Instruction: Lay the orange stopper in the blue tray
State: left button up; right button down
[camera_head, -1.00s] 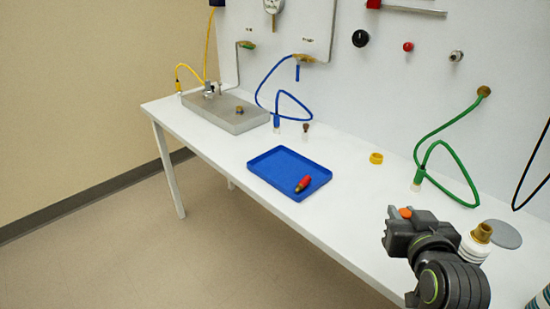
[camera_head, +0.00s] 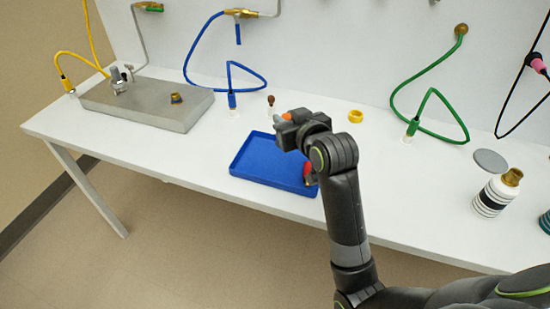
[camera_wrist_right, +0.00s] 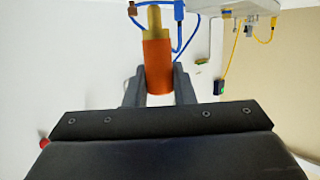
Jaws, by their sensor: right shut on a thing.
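The orange stopper (camera_wrist_right: 158,65), with a yellowish narrower tip, is between the fingers of my right gripper (camera_wrist_right: 159,88) in the right wrist view. In the head view a small bit of the orange stopper (camera_head: 287,116) shows at my right gripper (camera_head: 282,122), which is shut on it. The gripper appears above the far side of the blue tray (camera_head: 250,161); its exact height is hard to tell. A red piece (camera_head: 308,170) lies in the tray's right part, partly hidden by my arm. My left gripper is not in view.
A small brown-topped piece (camera_head: 271,101) and a yellow ring (camera_head: 356,116) stand behind the tray. A grey block (camera_head: 150,105) is on the left, a striped bottle (camera_head: 495,194) on the right.

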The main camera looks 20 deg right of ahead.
jog(key=x, duration=0.2)
jog(key=shift+w+a+r, duration=0.1)
jog(key=shift+w, duration=0.2)
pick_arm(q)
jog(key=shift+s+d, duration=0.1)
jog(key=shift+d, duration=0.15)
pick_arm(e)
send_over(281, 164)
jog(key=shift+y, duration=0.3)
jog(key=shift+f, duration=4.9)
jog(key=shift+f, duration=0.15)
jog(key=c, duration=1.2)
grip_release()
jog(key=shift+c, duration=0.2)
